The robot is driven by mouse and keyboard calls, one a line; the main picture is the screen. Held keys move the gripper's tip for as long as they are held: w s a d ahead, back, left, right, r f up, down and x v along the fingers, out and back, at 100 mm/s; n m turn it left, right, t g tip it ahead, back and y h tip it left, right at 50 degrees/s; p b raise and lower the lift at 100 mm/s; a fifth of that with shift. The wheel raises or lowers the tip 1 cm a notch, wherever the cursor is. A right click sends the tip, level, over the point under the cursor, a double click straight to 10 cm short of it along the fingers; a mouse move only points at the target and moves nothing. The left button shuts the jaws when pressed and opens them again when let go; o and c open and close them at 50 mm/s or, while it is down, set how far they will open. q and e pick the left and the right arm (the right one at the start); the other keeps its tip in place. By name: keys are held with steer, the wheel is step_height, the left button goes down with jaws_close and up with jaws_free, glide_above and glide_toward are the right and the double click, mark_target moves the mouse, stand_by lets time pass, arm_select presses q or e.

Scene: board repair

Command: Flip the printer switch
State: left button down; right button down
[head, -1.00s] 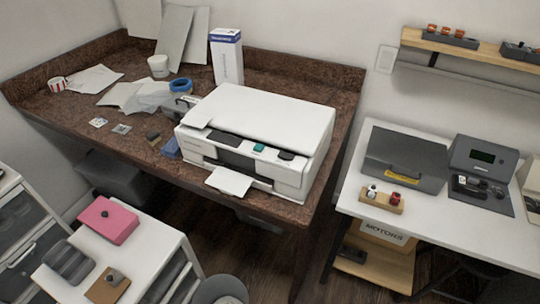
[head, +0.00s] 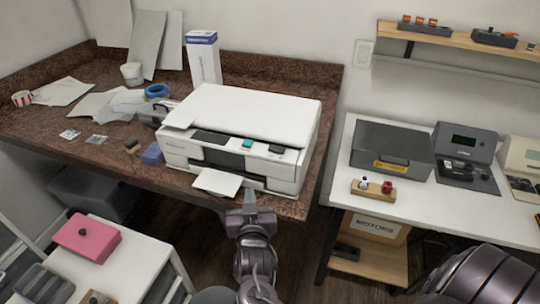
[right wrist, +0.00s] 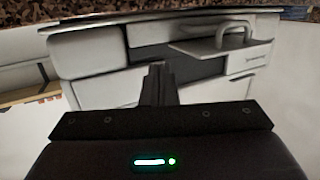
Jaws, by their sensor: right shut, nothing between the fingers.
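The white printer (head: 250,118) sits on the brown speckled desk with a white sheet (head: 217,183) sticking out of its front. A small teal piece (head: 248,143) and a dark piece (head: 277,149) show on its front top edge; I cannot tell which part is the switch. My right gripper (head: 250,193) is shut and empty, just in front of the printer's lower front, right of the sheet. In the right wrist view the shut fingers (right wrist: 157,78) point at the printer front (right wrist: 105,75), which appears upside down; contact cannot be told. My left gripper is out of view.
The brown desk (head: 60,122) holds papers, a blue tape roll (head: 157,90) and a tall white box (head: 203,60). A white table (head: 440,200) with a grey case (head: 392,148) stands right. A white cabinet with a pink box (head: 87,238) is at lower left.

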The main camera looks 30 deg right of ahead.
steer(key=s+d+r+m+h, duration=0.2)
steer(key=s+r+m+h, duration=0.2)
steer(key=r+h, duration=0.5)
steer(key=shift+s+r+m+g, duration=0.3)
steer(key=shift+r+m, duration=0.1)
steer(key=shift+r, duration=0.25)
steer(key=shift+w, duration=0.1)
step_height(320, 180, up, 4)
steer(key=p, duration=0.3)
glide_above(278, 159)
step_height(278, 159, down, 4)
steer(key=shift+w+r, duration=0.1)
steer(key=shift+r, duration=0.05)
steer(key=shift+f, duration=0.55)
